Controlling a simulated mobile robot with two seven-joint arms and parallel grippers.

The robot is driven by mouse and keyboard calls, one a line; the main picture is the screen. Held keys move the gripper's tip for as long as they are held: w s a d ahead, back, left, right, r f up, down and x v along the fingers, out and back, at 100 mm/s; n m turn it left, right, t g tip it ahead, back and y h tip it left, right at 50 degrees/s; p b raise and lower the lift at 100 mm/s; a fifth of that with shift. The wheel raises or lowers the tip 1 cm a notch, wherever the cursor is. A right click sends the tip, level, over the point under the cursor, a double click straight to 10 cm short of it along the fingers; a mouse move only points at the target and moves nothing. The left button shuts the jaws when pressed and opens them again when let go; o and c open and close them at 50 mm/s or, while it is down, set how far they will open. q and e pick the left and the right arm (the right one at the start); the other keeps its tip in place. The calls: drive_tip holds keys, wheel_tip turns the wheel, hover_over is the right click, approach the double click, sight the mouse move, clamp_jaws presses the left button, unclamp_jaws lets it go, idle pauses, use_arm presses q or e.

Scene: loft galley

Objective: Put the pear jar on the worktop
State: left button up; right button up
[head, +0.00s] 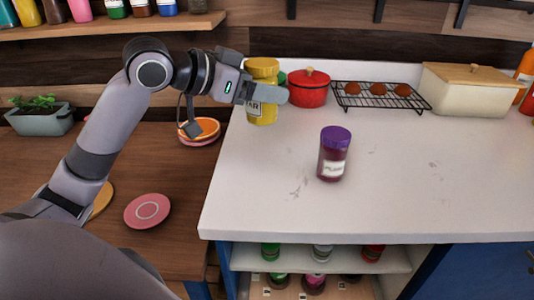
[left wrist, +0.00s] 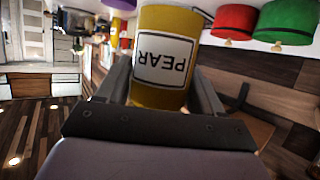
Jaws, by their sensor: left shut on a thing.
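The pear jar (head: 262,72) is yellow with a yellow lid and a white label. My left gripper (head: 268,94) is shut around its middle, and the jar looks upright near the back left edge of the white worktop (head: 240,185). I cannot tell whether its base touches the worktop. In the left wrist view the jar (left wrist: 160,20) sits between the two fingers, with its PEAR label upside down. My right gripper is not in view.
A purple-lidded jar (head: 333,158) stands mid-worktop. A red pot (head: 308,92), a wire rack (head: 410,101) with brown round things and a cream box (head: 462,93) are along the back. The front and right of the worktop are clear.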

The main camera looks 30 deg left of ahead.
use_arm(q)
drive_tip(key=shift+f+b, duration=1.1)
drive_tip(key=shift+f, duration=5.5)
drive_tip(key=shift+f, duration=0.2)
drive_tip(key=o, duration=1.3)
drive_tip(key=shift+r, duration=0.1)
drive_tip(key=shift+s+r, duration=0.1)
drive_tip(key=shift+s, duration=0.05)
drive_tip(key=v, duration=1.1)
drive_tip(key=shift+s+a+b, duration=0.2)
drive_tip(key=shift+s+b, duration=0.1)
drive_tip(key=shift+b, duration=0.1)
